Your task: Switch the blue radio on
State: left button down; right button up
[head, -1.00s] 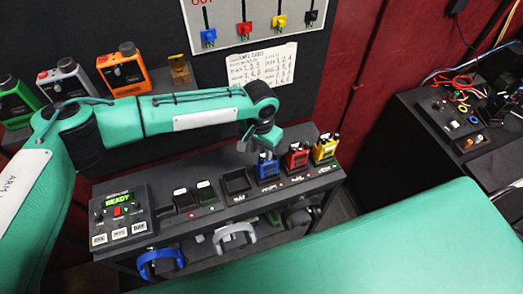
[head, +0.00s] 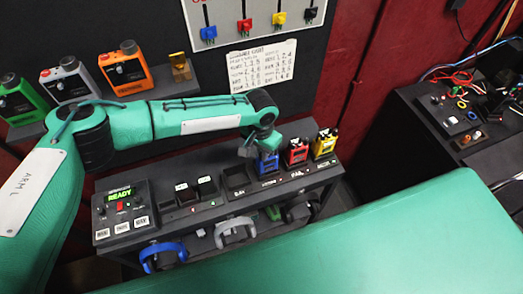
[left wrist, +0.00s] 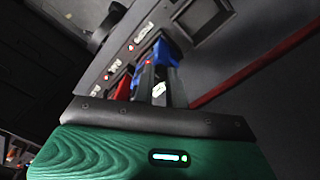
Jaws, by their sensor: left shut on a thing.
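The blue radio (head: 268,164) stands upright in a slot on the dark bench, left of the red radio (head: 297,153) and the yellow radio (head: 324,144). My left gripper (head: 255,153) is at its top from the left, partly covering it. In the left wrist view my left gripper (left wrist: 158,72) is shut on the upper part of the blue radio (left wrist: 168,52). The red radio (left wrist: 123,87) is close beside it there. The radio's switch or knob cannot be made out. My right gripper is not in view.
An empty slot (head: 238,180) lies left of the blue radio. Blue headphones (head: 163,255) and grey headphones (head: 234,231) hang below the front edge. Orange, grey and green devices sit on a back shelf.

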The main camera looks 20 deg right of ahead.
pick_arm(q)
jog(key=shift+f+m+b, duration=0.1)
jog(key=shift+m+b, duration=0.55)
jog(key=shift+m, duration=0.45)
jog(key=m+b, duration=0.1)
jog(key=m, duration=0.1)
jog(key=shift+m, duration=0.3)
jog(key=m+b, duration=0.1)
jog(key=m, duration=0.2)
jog(key=shift+m, duration=0.3)
jog(key=shift+m+b, duration=0.55)
jog(key=shift+m, duration=1.05)
jog(key=c, duration=1.4)
grip_release()
